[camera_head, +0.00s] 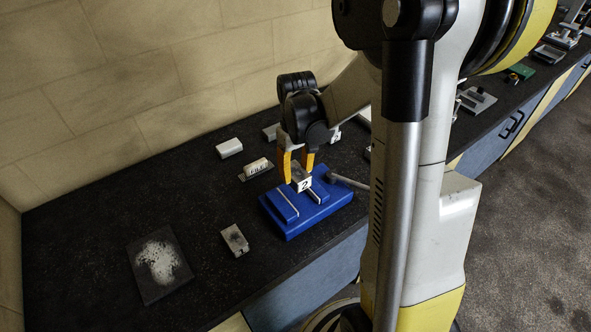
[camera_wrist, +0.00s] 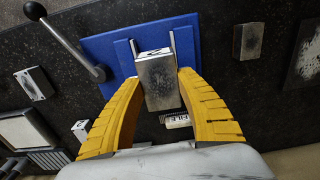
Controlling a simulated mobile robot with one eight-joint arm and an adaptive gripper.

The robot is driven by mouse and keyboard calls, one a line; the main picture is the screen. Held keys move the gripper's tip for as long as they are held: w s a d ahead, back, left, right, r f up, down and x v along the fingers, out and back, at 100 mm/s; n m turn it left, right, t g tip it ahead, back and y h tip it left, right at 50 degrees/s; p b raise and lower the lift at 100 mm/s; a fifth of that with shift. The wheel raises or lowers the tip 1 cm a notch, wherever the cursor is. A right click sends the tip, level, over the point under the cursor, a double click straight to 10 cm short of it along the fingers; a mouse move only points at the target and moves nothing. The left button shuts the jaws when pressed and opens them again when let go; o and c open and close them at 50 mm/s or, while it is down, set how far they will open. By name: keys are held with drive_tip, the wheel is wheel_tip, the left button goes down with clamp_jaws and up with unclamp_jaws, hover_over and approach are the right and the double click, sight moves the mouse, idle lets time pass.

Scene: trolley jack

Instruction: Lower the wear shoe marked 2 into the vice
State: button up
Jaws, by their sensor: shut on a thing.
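The wear shoe marked 2 (camera_head: 302,185) is a grey metal block with a black 2 on its pale end. My gripper (camera_head: 296,172) is shut on it, with one yellow finger on each side. In the wrist view the shoe (camera_wrist: 161,85) sits between the fingertips. The blue vice (camera_head: 292,226) stands on the bench directly below, with pale jaw strips on either side of its gap. In the wrist view the shoe's far end lines up between the jaws of the vice (camera_wrist: 104,50). I cannot tell whether the shoe's underside is between the jaws or just above them.
The vice handle (camera_head: 348,182) sticks out to the right. A block marked 1 (camera_head: 235,240) and a dark plate with a white patch (camera_head: 146,284) lie to the left. A white block (camera_head: 229,148) and a small lettered sign (camera_head: 257,168) are behind. The bench's left part is mostly clear.

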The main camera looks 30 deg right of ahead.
drive_tip(key=shift+f+b, duration=4)
drive_tip(key=shift+f, duration=0.35)
drive_tip(key=o, duration=1.4)
drive_tip(key=shift+r, duration=0.15)
